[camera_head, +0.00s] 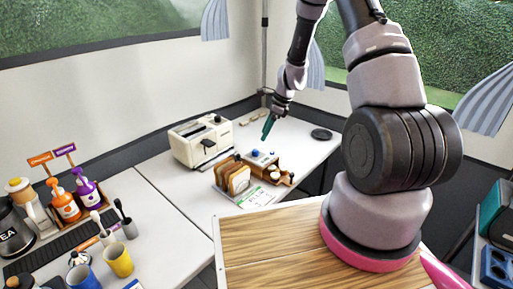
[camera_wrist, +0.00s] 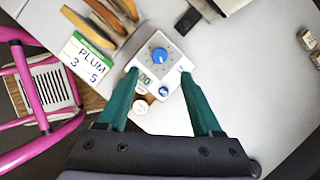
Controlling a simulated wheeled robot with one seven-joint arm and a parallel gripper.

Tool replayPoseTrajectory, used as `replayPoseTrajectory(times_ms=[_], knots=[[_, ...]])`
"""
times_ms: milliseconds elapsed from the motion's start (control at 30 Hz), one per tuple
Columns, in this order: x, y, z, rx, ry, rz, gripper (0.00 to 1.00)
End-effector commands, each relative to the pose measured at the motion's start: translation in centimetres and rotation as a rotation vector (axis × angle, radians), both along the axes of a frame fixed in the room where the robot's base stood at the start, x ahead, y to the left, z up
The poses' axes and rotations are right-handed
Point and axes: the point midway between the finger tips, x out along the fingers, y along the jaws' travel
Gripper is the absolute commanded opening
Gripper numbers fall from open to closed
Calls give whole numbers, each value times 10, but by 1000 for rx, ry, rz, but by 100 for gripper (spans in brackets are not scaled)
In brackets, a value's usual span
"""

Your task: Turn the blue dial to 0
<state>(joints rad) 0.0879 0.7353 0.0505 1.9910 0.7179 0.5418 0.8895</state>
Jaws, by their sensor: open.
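In the head view the blue dial (camera_head: 255,152) is small, on the table behind the bread rack. My gripper (camera_wrist: 158,72) is open, its two green fingers on either side of the box in the wrist view, with nothing held between them. In the head view my gripper (camera_head: 268,127) points down above and slightly right of the dial, apart from it. The dial's setting is too small to read.
A sign reading PLUM 3 5 (camera_wrist: 88,62) and a rack of bread slices (camera_head: 236,178) stand close left of the box. A cream toaster (camera_head: 201,140) stands behind it. Table to the right is mostly clear.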

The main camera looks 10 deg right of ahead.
Motion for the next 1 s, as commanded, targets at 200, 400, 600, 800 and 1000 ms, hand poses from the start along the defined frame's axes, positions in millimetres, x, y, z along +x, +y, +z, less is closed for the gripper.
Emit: replayPoseTrajectory(times_ms=[200,400,600,800,1000], knots=[[3,16,-41,1,4,2,66],[7,27,-69,0,1,3,66],[9,32,-81,0,-1,3,66],[10,33,-81,-1,-2,2,66],[9,33,-81,0,-1,3,17]])
